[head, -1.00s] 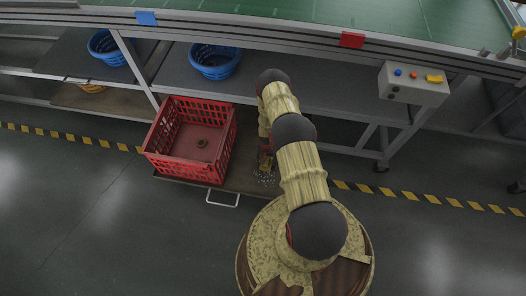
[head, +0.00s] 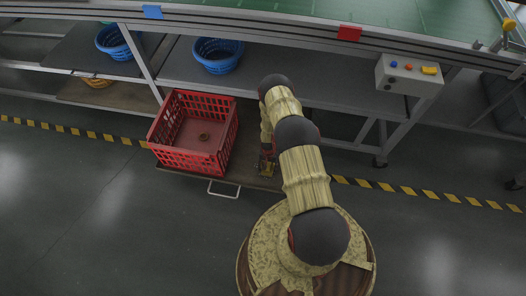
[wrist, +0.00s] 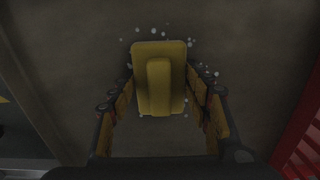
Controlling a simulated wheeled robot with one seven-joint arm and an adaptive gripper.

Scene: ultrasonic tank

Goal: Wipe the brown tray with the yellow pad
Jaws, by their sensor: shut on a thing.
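The yellow pad (wrist: 175,95) is a block with a raised grip along its middle. My gripper (wrist: 160,76) has its fingers on either side of the pad and is shut on it. In the head view, the gripper end (head: 266,166) is low over the right part of the brown tray (head: 242,155), and my arm hides part of it. The tray is a flat board with a metal handle at its front. In the wrist view the pad is close over the tray surface (wrist: 240,35); contact is hard to tell. Pale specks (wrist: 154,31) lie around the pad.
The metal handle (head: 224,190) sticks out in front. A grey shelf (head: 330,98) with a blue basket (head: 217,55) is behind. The front floor is clear.

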